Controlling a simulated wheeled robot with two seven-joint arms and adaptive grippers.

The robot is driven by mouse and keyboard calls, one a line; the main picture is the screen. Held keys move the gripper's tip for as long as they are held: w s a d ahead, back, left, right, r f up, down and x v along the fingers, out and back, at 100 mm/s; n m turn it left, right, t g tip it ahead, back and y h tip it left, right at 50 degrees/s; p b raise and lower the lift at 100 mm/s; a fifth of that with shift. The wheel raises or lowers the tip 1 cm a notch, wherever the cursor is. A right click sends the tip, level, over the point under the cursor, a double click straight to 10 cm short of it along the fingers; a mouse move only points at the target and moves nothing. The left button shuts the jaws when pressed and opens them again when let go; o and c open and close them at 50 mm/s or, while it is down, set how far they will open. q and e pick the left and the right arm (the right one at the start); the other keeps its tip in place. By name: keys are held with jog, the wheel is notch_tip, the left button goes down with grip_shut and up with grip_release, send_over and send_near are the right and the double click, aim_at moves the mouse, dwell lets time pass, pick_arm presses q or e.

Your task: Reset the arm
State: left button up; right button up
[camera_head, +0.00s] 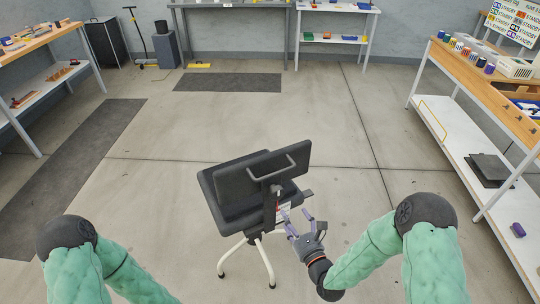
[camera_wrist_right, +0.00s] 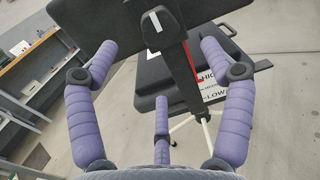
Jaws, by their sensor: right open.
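My right gripper (camera_head: 301,222) is open, with its purple fingers spread beside the back of a dark office chair (camera_head: 235,190). In the right wrist view the fingers (camera_wrist_right: 160,55) stand apart with nothing between their tips. The chair's backrest (camera_wrist_right: 95,35) and upright post fill the space beyond them. A label with red and white markings (camera_wrist_right: 212,88) shows by the post. I cannot tell whether any finger touches the chair. My left arm shows at the lower left of the head view, but its gripper is not in view.
A workbench (camera_head: 470,75) with cups and bins stands along the right, above a white lower shelf (camera_head: 450,135). Another bench (camera_head: 35,40) stands at the left. Dark mats (camera_head: 228,82) lie on the floor. The floor around the chair is mostly clear.

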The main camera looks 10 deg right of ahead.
jog(key=s+a+f+n+g, duration=0.2)
jog(key=f+n+g, duration=0.2)
jog(key=f+n, duration=0.35)
jog(key=s+a+f+n+g, duration=0.2)
jog(key=f+n+g, duration=0.3)
jog(key=f+n, duration=0.25)
jog(key=s+a+f+n+g, duration=0.2)
jog(key=s+f+n+g, duration=0.2)
jog(key=s+n, duration=0.3)
jog(key=s+a+f+n+g, duration=0.3)
jog(key=s+f+n+g, duration=0.1)
jog(key=s+n, duration=0.4)
jog(key=shift+s+a+f+g+y+p, duration=0.2)
jog(key=shift+s+f+g+y+p, duration=0.15)
jog(key=shift+s+f, duration=0.25)
